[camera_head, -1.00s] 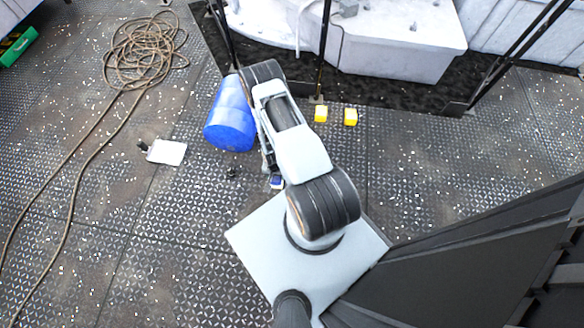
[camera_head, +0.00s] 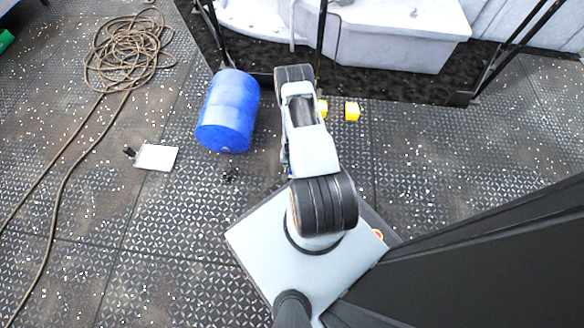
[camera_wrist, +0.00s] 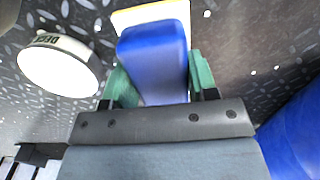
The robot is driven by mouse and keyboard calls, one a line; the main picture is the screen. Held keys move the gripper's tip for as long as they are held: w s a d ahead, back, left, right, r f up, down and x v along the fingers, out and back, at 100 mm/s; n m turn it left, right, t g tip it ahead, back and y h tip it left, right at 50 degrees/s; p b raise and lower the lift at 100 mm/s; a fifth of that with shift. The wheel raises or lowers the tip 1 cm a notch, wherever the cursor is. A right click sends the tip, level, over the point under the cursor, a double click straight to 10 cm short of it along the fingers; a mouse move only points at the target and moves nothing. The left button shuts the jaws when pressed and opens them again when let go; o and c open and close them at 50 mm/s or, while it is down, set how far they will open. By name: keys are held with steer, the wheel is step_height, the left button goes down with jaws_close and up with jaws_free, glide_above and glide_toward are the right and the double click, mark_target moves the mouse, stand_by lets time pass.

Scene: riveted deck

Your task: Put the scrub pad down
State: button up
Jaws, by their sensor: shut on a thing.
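The scrub pad (camera_wrist: 152,50) shows in the wrist view as a blue block with a pale, yellowish-edged layer behind it. My gripper (camera_wrist: 160,78) has green fingers on both sides of the blue part and is shut on it. The pad is in front of the patterned deck (camera_wrist: 250,30); I cannot tell its height above it. In the head view my own arm hides the gripper and nearly all of the pad.
A blue barrel (camera_head: 228,112) lies left of my arm. A lettered white disc (camera_wrist: 58,66) is near the pad.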

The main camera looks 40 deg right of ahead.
steer(key=shift+w+d+f+b, duration=0.1)
steer(key=shift+d+f+b, duration=0.2)
steer(key=shift+f, duration=0.05)
step_height(320, 180, down, 4)
steer(key=b, duration=0.2)
steer(key=shift+w+d+r+b, duration=0.15)
steer(key=shift+r+b, duration=0.1)
steer(key=shift+b, duration=0.1)
steer(key=shift+r, duration=0.1)
steer(key=o, duration=0.8)
